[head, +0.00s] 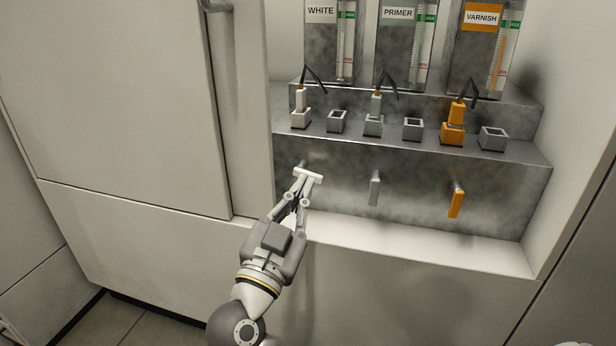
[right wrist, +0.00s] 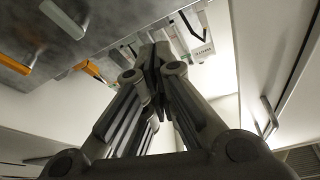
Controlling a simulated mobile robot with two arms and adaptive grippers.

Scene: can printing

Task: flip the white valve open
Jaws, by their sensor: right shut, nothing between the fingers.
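The white valve handle (head: 314,176) is on the grey dispenser front under the WHITE container in the head view. It lies roughly sideways, while the two other handles hang down. My right gripper (head: 303,186) is shut with nothing between its fingers. Its tips are right at the white handle and overlap it; I cannot tell whether they touch. In the right wrist view the shut fingers (right wrist: 154,55) fill the middle, and I cannot make out the white handle there. My left gripper is not in view.
The grey primer handle (head: 375,189) and orange varnish handle (head: 456,204) hang to the right. Plugs and square sockets (head: 337,121) line the ledge above. A white shelf (head: 420,236) runs below. A cabinet wall (head: 245,110) stands close on the left.

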